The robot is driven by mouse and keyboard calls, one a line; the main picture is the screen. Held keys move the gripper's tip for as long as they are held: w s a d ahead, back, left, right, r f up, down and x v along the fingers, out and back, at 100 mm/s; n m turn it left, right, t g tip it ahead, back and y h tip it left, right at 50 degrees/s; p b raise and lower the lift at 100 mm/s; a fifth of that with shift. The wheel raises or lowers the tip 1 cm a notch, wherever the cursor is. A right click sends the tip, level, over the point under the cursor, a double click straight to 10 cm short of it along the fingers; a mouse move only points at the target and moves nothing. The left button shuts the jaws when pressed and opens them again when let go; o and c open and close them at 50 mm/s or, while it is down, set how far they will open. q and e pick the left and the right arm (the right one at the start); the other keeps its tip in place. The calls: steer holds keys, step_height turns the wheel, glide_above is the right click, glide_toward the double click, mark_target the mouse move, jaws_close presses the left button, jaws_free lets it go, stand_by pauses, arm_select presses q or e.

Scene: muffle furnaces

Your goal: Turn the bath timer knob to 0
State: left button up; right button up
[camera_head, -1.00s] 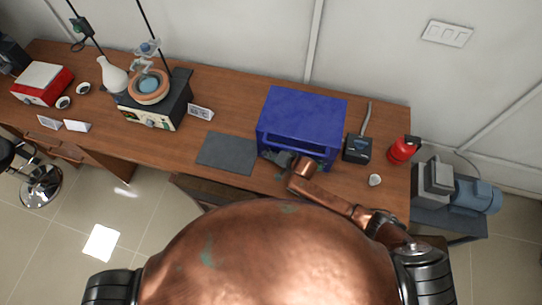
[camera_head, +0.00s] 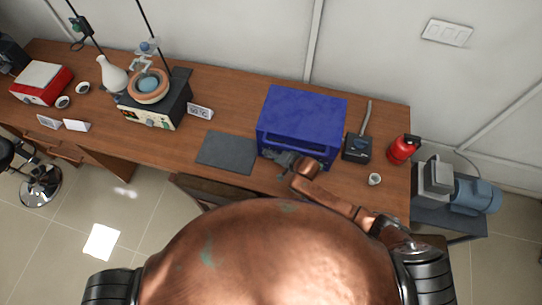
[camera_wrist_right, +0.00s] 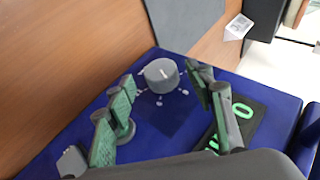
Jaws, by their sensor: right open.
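A round grey knob (camera_wrist_right: 161,75) with a white pointer line sits on the blue front panel (camera_wrist_right: 75,145) in the right wrist view. Small marks surround it, too small to read. A dark display (camera_wrist_right: 240,118) with green digits is beside it, partly hidden by a finger. My right gripper (camera_wrist_right: 160,88) is open, with one finger on each side of the knob and gaps visible. In the head view my right gripper (camera_head: 281,159) is at the front of the blue box (camera_head: 301,112), where the knob cannot be made out. My left gripper is not in view.
A dark mat (camera_head: 227,152) lies left of the blue box. A small black device (camera_head: 357,148), a cup (camera_head: 375,179) and a red extinguisher (camera_head: 404,149) are at right.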

steer(key=s+d, duration=0.7)
steer(key=s, duration=0.2)
steer(key=shift+d, duration=0.35)
